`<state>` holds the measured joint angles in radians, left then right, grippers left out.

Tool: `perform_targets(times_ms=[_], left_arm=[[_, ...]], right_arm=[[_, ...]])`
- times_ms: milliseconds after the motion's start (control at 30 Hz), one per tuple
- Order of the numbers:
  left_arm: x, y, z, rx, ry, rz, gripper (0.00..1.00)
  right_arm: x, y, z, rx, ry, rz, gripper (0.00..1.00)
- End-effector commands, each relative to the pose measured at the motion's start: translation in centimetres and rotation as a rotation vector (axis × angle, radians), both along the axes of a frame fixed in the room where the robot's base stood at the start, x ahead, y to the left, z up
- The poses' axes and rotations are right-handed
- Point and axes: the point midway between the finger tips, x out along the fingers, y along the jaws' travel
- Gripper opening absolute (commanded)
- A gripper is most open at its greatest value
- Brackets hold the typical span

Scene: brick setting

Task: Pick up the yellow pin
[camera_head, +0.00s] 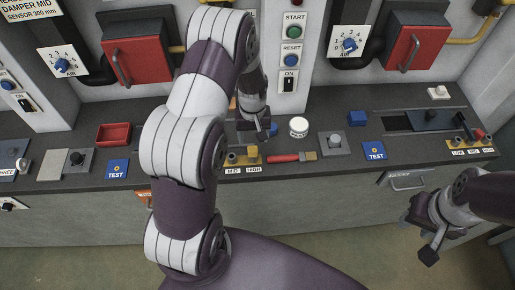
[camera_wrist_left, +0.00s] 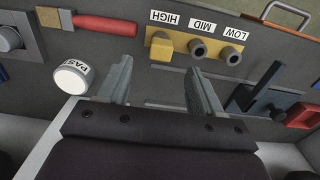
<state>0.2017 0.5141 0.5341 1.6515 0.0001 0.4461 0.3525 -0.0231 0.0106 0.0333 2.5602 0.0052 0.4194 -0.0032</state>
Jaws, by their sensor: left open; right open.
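The yellow pin (camera_wrist_left: 160,46) stands at the HIGH end of a yellow holder (camera_wrist_left: 182,48) in the left wrist view. The holder's MID and LOW places show grey round sockets. In the head view the pin (camera_head: 252,153) is just in front of my left gripper (camera_head: 256,132), above the HIGH label. My left gripper (camera_wrist_left: 160,90) is open, with nothing between its fingers; in the wrist view the pin lies beyond the gap. My arm hides part of the holder in the head view. My right gripper (camera_head: 422,236) is open and empty at lower right, before the counter front.
A blue block with lever (camera_wrist_left: 262,104) and a red piece (camera_wrist_left: 302,115) are close to the right finger in the wrist view. A second pin holder (camera_head: 470,147) is at far right.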

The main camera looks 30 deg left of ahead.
Motion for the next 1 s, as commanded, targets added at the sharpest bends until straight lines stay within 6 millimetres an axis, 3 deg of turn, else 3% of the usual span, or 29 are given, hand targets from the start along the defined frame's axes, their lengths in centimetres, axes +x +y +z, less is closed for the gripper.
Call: perform_targets(times_ms=[367,500,733,900,933,1000], left_arm=[[-0.1,0.0,-5.4,0.0,0.002,-0.003,0.66],[0.1,0.0,-7.6,0.0,-0.002,-0.004,0.66],[0.1,0.1,-8.0,0.0,-0.004,-0.004,0.66],[0.1,0.1,-8.0,0.0,-0.004,-0.004,0.11],[0.1,0.1,-8.0,0.0,-0.004,-0.004,0.04],[0.1,0.0,-8.0,0.0,-0.004,-0.004,0.04]], right_arm=[[0.0,0.0,3.2,0.0,0.0,0.0,0.43],[0.0,0.0,3.3,0.0,0.0,0.0,0.43],[0.0,0.0,3.2,0.0,0.0,0.0,0.43],[0.0,0.0,3.2,0.0,0.0,0.0,0.43],[0.0,0.0,3.2,0.0,0.0,0.0,0.43],[0.0,0.0,3.2,0.0,0.0,0.0,0.43]])
